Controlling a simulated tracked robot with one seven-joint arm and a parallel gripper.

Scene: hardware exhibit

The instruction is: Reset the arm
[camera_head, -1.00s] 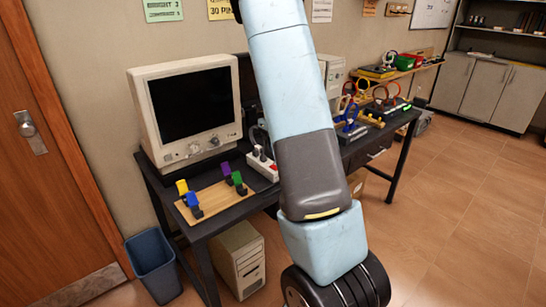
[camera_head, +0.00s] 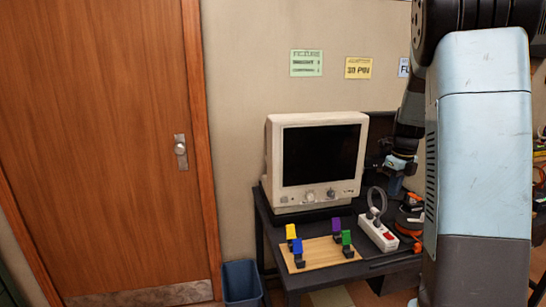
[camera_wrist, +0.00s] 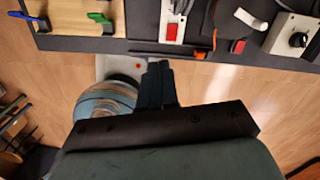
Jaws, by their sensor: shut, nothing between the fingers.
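My arm fills the right of the head view, with a light blue link in front and a black joint above it. Beyond it, the end of my arm hangs over the right part of the dark table (camera_head: 375,266), and my gripper (camera_head: 394,186) points down there. In the wrist view my gripper (camera_wrist: 160,82) shows dark fingers side by side, shut and empty, off the table's edge with floor below. My own link hides part of the table in the head view.
A beige monitor (camera_head: 318,160) stands on the table. In front are a wooden board (camera_head: 322,256) with several coloured clips and a white power strip (camera_head: 378,234). A blue bin (camera_head: 242,284) stands beside the table. A wooden door (camera_head: 95,140) is at left.

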